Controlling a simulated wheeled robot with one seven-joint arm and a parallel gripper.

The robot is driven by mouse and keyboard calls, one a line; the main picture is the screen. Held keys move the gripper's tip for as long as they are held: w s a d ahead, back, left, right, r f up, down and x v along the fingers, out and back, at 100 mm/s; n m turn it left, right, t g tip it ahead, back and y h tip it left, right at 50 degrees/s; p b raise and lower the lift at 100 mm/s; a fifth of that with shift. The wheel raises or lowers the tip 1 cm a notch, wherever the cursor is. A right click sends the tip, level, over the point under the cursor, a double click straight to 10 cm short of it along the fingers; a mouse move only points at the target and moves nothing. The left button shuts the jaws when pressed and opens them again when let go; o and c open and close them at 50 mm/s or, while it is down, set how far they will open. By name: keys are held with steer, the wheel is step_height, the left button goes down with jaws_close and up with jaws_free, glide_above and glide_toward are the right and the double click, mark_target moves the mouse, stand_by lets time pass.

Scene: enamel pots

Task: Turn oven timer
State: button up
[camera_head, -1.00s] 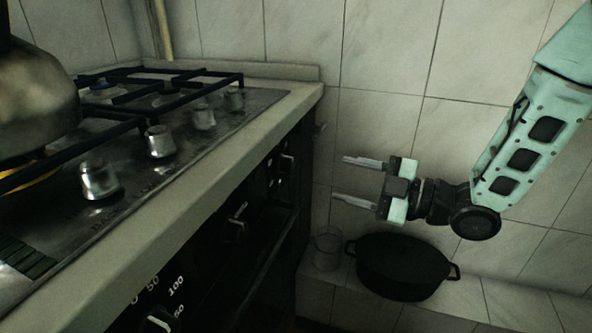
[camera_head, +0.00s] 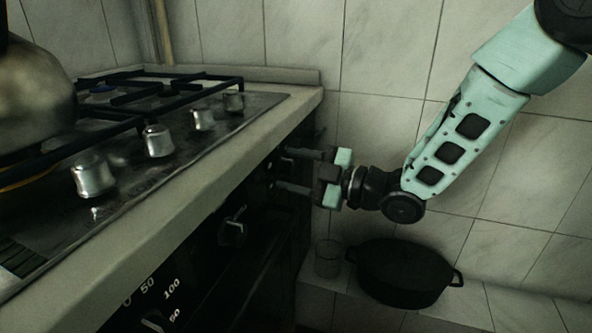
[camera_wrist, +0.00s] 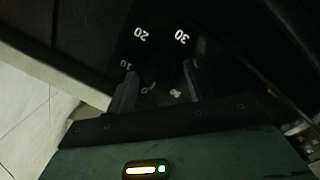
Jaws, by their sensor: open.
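The oven's timer dial (camera_wrist: 160,52) shows in the wrist view as a dark face with white numbers, among them 10, 20 and 30, which appear rotated. Its knob is too dark to make out. My gripper (camera_head: 284,169) is open at the far end of the black oven front (camera_head: 205,262), with its two fingers pointing left at the panel. In the wrist view the fingers (camera_wrist: 158,82) stand apart over the numbered face, with nothing visibly held. I cannot tell whether they touch the knob or the panel.
Another oven knob (camera_head: 233,231) sits nearer on the front, above a dark handle area. The hob (camera_head: 130,185) carries metal knobs and a kettle (camera_head: 32,100). A black pot (camera_head: 403,273) and a glass (camera_head: 327,258) stand below my gripper. The tiled wall is behind.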

steer(key=c, duration=0.9)
steer(key=shift+c, duration=0.2)
steer(key=shift+r+m+p, duration=0.1)
steer(key=shift+m+p, duration=0.2)
steer(key=shift+p, duration=0.1)
steer(key=shift+r+m+p, duration=0.1)
steer(key=shift+m+p, duration=0.5)
steer(key=shift+p, duration=0.05)
steer(key=m+p, duration=0.4)
steer(key=shift+w+d+r, duration=0.1)
steer(key=shift+w+r, duration=0.05)
steer(key=m+p, duration=0.3)
steer(key=shift+g+p, duration=0.35)
steer(key=shift+g, duration=0.05)
steer(key=shift+w+f+m+h+p, duration=0.1)
steer(key=shift+m+h+p, duration=0.05)
steer(key=shift+m+p, duration=0.55)
steer(key=shift+f+m+h+p, duration=0.15)
steer(key=shift+m+p, duration=0.35)
steer(key=shift+m, duration=0.3)
steer(key=shift+d, duration=0.1)
